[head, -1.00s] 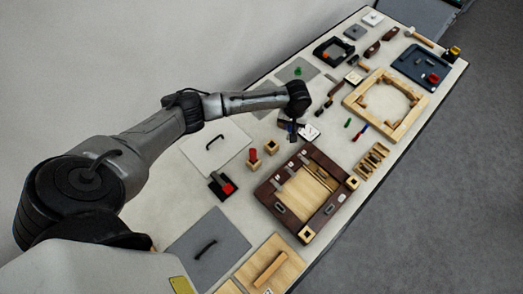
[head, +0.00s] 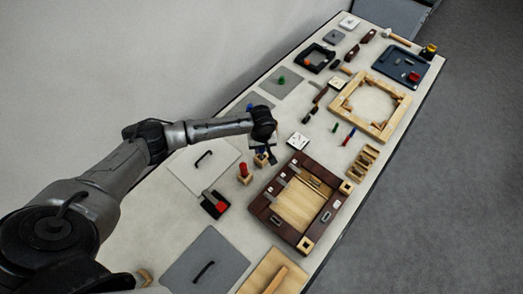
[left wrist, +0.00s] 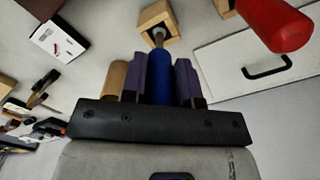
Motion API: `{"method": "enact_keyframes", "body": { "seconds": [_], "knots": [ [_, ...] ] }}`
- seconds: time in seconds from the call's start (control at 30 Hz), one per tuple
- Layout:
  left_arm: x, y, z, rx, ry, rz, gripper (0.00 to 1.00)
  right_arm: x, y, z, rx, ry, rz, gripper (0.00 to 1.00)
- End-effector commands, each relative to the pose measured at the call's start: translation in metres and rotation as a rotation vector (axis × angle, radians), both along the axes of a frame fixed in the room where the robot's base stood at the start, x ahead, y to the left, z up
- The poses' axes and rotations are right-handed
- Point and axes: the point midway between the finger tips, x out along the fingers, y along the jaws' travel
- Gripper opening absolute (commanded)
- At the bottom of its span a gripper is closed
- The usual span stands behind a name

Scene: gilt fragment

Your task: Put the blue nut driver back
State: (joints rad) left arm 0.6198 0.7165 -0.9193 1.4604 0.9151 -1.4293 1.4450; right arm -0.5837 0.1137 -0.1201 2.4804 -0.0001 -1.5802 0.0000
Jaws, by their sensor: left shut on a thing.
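My left gripper (head: 268,152) is shut on the blue nut driver (left wrist: 158,84), its blue handle between the two purplish fingers in the left wrist view. The driver's grey shaft points at a small wooden block (left wrist: 150,18), with its tip at the block's opening. I cannot tell how deep the tip sits. In the head view the gripper is right over this block (head: 260,161), and the driver is mostly hidden. A red-handled tool (head: 243,168) stands in a similar block beside it, and its handle (left wrist: 277,24) shows large in the left wrist view. My right gripper is not in view.
A white panel with a black handle (head: 190,174) lies left of the blocks. A dark brown frame (head: 263,206) lies to the right, near them. A white picture card (head: 297,141) lies behind it. A black holder with a red part (head: 214,205) stands in front.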

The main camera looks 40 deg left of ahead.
Motion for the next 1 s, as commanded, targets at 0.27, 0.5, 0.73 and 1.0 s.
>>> {"method": "enact_keyframes", "body": {
  "seconds": [0.27,0.5,0.73,1.0],
  "knots": [
    [0.0,0.0,-0.028,0.001,0.001,0.0,0.03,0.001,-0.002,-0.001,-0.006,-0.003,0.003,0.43],
    [0.0,0.0,-0.028,0.0,0.001,0.0,0.03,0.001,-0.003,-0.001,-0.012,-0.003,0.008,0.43],
    [0.0,0.0,-0.03,0.0,0.001,-0.001,0.39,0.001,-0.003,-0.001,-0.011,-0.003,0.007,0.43],
    [0.0,0.0,-0.03,0.001,0.001,-0.001,0.54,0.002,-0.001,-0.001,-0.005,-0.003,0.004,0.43]
  ]
}}
